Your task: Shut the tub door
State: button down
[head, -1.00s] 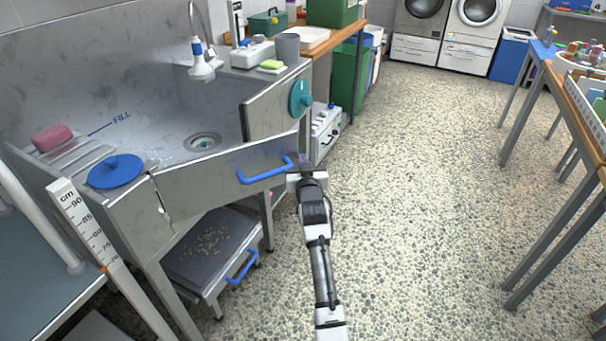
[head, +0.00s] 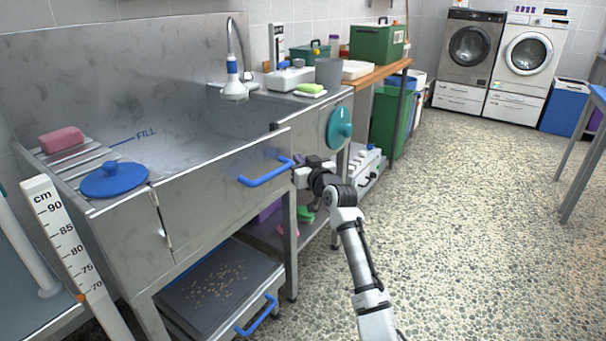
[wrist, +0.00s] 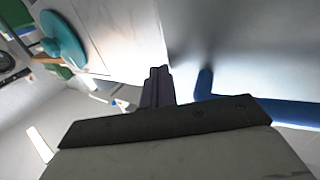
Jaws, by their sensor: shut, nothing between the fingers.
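The tub door (head: 220,180) is a grey metal panel with a blue handle (head: 265,173), hinged at its left on the steel tub (head: 125,232). Its free right edge stands close to the fixed front panel with the teal knob (head: 340,128) and looks slightly proud of it; I cannot tell if a gap is left. My gripper (head: 298,176) is at the door's outer face by the free edge, right of the handle. In the wrist view my shut, empty fingers (wrist: 157,86) point at the door's edge, beside the handle (wrist: 255,110). Contact is hard to tell.
A blue lid (head: 114,182) and pink soap (head: 60,139) lie on the tub's left rack. A drawer tray with a blue handle (head: 215,290) sticks out below. A measuring post (head: 62,235) stands at left.

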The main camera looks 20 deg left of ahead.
jog(key=shift+w+a+b, duration=0.25)
jog(key=shift+a+b, duration=0.05)
jog(key=shift+a, duration=0.2)
jog(key=shift+d, duration=0.1)
